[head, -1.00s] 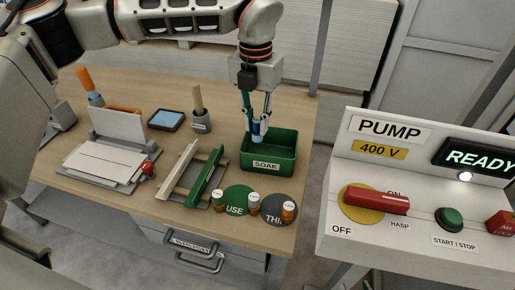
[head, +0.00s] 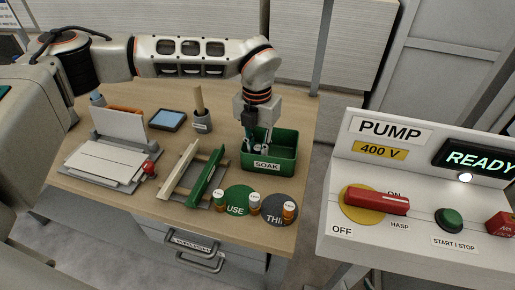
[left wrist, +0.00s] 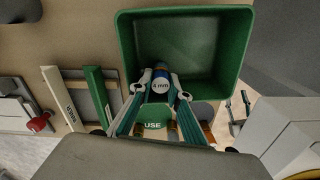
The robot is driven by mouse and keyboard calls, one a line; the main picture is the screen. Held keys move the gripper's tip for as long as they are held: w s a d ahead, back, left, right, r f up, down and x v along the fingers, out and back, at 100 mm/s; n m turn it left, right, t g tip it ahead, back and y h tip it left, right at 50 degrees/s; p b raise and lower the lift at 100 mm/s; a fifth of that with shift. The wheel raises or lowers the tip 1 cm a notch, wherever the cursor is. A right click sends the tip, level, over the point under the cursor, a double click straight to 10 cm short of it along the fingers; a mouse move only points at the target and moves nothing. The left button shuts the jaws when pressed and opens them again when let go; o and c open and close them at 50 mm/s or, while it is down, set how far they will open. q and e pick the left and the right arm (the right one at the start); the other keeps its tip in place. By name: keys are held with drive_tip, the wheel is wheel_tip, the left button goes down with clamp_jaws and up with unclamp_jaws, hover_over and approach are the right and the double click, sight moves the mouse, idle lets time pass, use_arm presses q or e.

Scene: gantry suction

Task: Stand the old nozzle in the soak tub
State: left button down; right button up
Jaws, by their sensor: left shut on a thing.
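The green soak tub (head: 284,160), with a white SOAK label on its front, stands at the back right of the wooden bench. My left gripper (head: 258,148) points down into it, fingertips below the rim. In the left wrist view, my left gripper (left wrist: 160,92) is shut on the old nozzle (left wrist: 160,86), a small blue and dark piece with a white size label. The tub's bare floor (left wrist: 195,45) lies beyond it. Whether the nozzle touches the floor cannot be told.
A green USE disc (head: 238,199) and a grey disc (head: 279,210), holding small labelled orange-and-white pieces, lie in front of the tub. A rack with a green bar (head: 205,178) stands to the left. The pump box (head: 430,215) is at right.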

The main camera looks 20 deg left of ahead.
sight(257, 149)
use_arm(q)
drive_tip(key=shift+f, duration=0.15)
drive_tip(key=c, duration=2.2)
unclamp_jaws()
wheel_tip(257, 149, up, 12)
drive_tip(key=shift+r+b, duration=0.2)
drive_tip(key=shift+b, duration=0.1)
drive_tip(key=shift+s+f, duration=0.1)
